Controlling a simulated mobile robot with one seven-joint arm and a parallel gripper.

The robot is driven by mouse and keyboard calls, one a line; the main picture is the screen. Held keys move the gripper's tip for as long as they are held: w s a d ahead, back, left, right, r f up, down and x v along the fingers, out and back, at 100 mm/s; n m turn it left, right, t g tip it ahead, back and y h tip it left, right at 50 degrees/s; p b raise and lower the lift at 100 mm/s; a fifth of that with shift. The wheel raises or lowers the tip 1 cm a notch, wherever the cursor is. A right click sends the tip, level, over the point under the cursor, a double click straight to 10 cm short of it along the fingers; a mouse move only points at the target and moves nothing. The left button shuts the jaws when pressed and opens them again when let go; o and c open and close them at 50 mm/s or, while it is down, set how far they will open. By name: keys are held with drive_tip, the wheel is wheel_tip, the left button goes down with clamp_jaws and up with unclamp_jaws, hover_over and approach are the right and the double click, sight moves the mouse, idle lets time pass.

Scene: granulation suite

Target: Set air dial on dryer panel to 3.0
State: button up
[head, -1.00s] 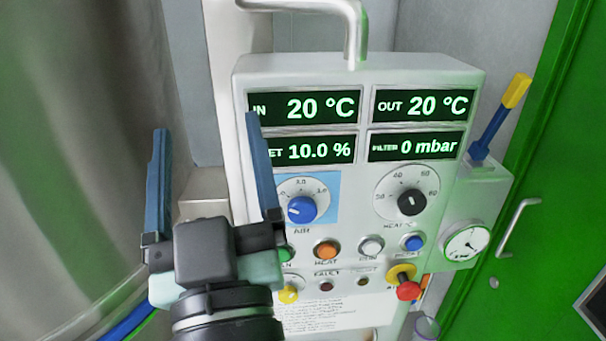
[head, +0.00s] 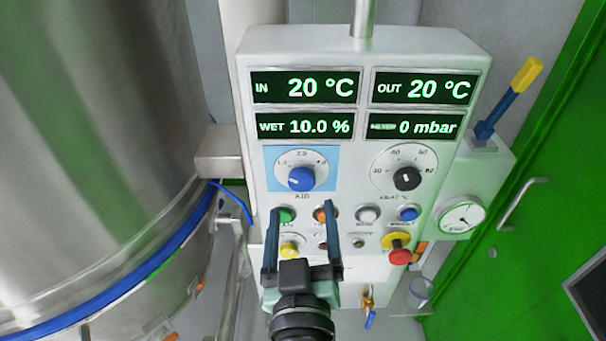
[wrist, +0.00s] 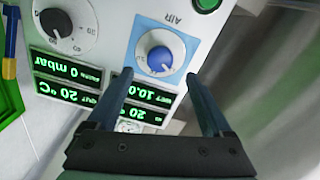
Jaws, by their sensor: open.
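The air dial (head: 301,179) is a blue knob on a white scale plate with a light blue surround, at the left of the dryer panel (head: 350,48). Its white pointer mark is on the left side, toward the low end of the scale. In the wrist view the blue knob (wrist: 160,59) appears upside down, beyond my fingertips. My gripper (head: 302,209) is open and empty. In the head view its fingertips appear just below the dial, over the row of buttons. I see no contact with the knob.
A black heat dial (head: 407,178) sits right of the air dial. Below are a green button (head: 284,216), an orange button, and a red emergency knob (head: 399,256). A steel vessel (head: 90,150) stands left. A gauge (head: 462,218) and blue-yellow lever (head: 508,100) are right.

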sight(301, 184)
drive_tip(key=w+p, duration=0.2)
drive_tip(key=w, duration=0.5)
drive_tip(key=shift+w, duration=0.15)
clamp_jaws()
